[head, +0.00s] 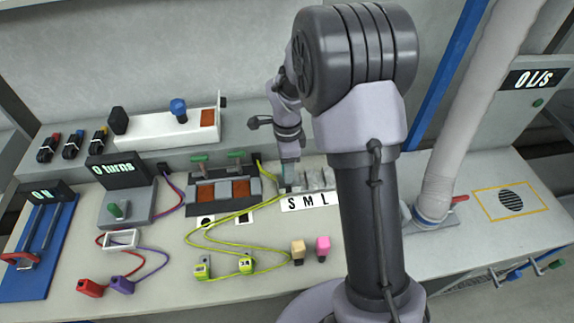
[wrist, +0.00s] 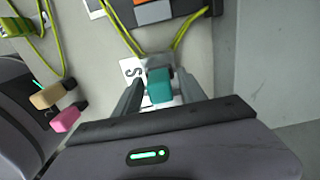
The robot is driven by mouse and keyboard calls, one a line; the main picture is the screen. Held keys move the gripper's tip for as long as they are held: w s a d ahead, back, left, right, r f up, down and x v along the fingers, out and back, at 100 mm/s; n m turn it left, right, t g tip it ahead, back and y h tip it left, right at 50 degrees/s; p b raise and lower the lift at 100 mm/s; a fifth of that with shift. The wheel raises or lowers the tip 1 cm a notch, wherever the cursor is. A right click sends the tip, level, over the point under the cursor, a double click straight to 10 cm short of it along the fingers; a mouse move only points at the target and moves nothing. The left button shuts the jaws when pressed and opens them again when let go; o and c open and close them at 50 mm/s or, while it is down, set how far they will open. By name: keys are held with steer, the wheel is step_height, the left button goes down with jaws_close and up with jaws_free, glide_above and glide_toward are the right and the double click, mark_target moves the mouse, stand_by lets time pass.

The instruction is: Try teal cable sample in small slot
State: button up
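The teal cable sample (wrist: 160,87) sits between the fingertips of my gripper (wrist: 159,80) in the wrist view. My gripper looks shut on it. The sample is at the grey slot block (wrist: 156,60), by the letter S of the white S M L label (wrist: 132,71). In the head view my gripper (head: 288,172) points down at the S end of the slot block (head: 316,180). The fingers and sample hide the small slot, so how deep the sample sits cannot be told.
Tan (head: 298,251) and pink (head: 323,248) samples stand in front of the label. Yellow-green cables (head: 222,240) loop to the left of the slots. A grey and orange device (head: 222,192) stands left of my gripper. A thick pale hose (head: 462,130) rises at the right.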

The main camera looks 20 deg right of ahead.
step_height(320, 180, up, 18)
steer(key=p, duration=0.6)
steer(key=shift+f, duration=0.2)
